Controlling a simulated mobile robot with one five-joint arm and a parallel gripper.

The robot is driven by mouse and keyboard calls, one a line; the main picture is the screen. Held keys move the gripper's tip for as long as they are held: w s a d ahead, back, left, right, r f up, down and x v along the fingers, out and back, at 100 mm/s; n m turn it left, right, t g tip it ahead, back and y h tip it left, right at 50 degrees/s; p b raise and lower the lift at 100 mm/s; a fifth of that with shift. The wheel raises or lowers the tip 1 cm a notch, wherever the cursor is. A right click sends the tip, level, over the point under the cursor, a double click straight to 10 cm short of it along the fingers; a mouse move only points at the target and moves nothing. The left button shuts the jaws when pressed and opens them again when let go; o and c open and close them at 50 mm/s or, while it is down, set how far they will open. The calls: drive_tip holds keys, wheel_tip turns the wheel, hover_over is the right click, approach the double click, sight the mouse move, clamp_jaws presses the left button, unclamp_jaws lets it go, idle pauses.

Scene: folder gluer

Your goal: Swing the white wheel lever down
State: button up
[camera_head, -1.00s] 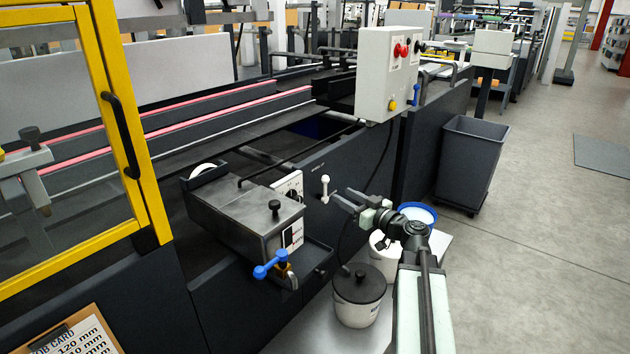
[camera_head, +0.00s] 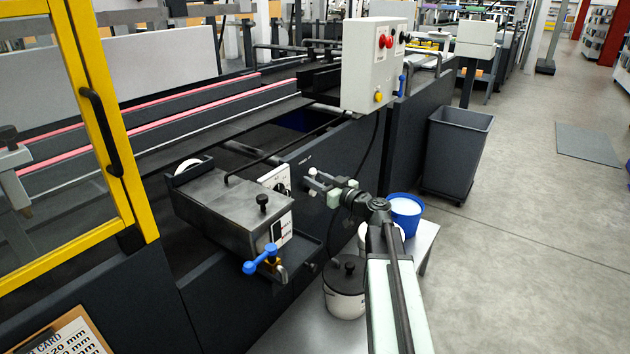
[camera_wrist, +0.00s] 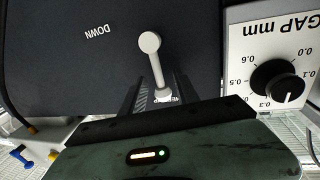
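The white wheel lever (camera_wrist: 149,42) is a pale rod with a round knob, mounted on a dark machine panel. My gripper in the wrist view (camera_wrist: 162,82) looks open, with one dark finger on each side of the rod's lower part. I cannot tell whether either finger touches it. The word DOWN (camera_wrist: 98,32) is printed on the panel left of the knob.
A white GAP mm dial plate (camera_wrist: 272,60) is right of the lever in the wrist view. The glue unit (camera_head: 220,205) with a blue-handled valve (camera_head: 262,258) stands left of my gripper. A lidded pot (camera_head: 345,290) and a blue bucket (camera_head: 404,215) stand nearby.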

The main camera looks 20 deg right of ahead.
clamp_jaws()
idle(1.2)
